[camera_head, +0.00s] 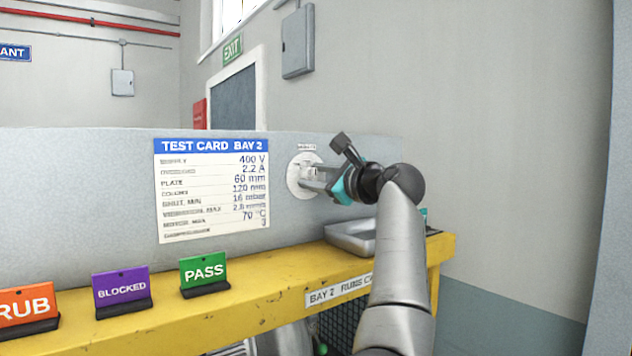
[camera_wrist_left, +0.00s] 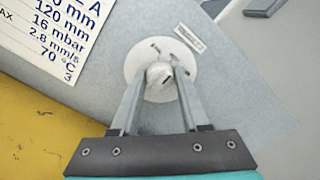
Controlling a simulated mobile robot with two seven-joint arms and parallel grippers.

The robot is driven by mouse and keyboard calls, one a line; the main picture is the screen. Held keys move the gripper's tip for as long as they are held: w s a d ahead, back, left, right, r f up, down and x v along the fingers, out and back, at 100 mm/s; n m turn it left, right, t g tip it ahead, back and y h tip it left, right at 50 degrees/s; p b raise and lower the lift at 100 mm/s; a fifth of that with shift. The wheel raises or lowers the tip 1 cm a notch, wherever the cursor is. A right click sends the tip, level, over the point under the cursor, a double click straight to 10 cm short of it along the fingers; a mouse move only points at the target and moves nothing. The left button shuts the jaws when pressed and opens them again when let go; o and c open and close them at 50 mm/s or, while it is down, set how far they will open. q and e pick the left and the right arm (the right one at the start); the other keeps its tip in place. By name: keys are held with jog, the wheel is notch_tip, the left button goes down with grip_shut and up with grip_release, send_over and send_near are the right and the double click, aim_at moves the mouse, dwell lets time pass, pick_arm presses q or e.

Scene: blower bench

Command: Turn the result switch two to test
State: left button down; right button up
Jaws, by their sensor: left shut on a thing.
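The result switch (camera_head: 300,181) is a round white plate with a knob, set on the grey back panel right of the test card. In the left wrist view the switch plate (camera_wrist_left: 137,62) shows small marks above the knob (camera_wrist_left: 159,75). My left gripper (camera_head: 312,177) reaches the switch from the right. In the wrist view its two fingers (camera_wrist_left: 158,85) stand on either side of the knob and are shut on it. The marks are too small to read, so I cannot tell the knob's setting. A small label (camera_head: 307,147) sits above the plate. My right gripper is not in view.
A test card (camera_head: 211,190) hangs on the grey panel (camera_head: 75,185). PASS (camera_head: 204,272), BLOCKED (camera_head: 121,288) and orange (camera_head: 27,305) signs stand on the yellow bench (camera_head: 232,318). A grey tray (camera_head: 348,237) sits below the switch, behind my left arm.

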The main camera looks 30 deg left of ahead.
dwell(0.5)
pick_arm(q)
jog(key=shift+c, duration=2)
grip_release()
jog(key=shift+d, duration=0.1)
jog(key=b+v, duration=0.4)
jog(key=v, duration=1.1)
jog(key=shift+s, duration=0.1)
jog(key=shift+f, duration=0.1)
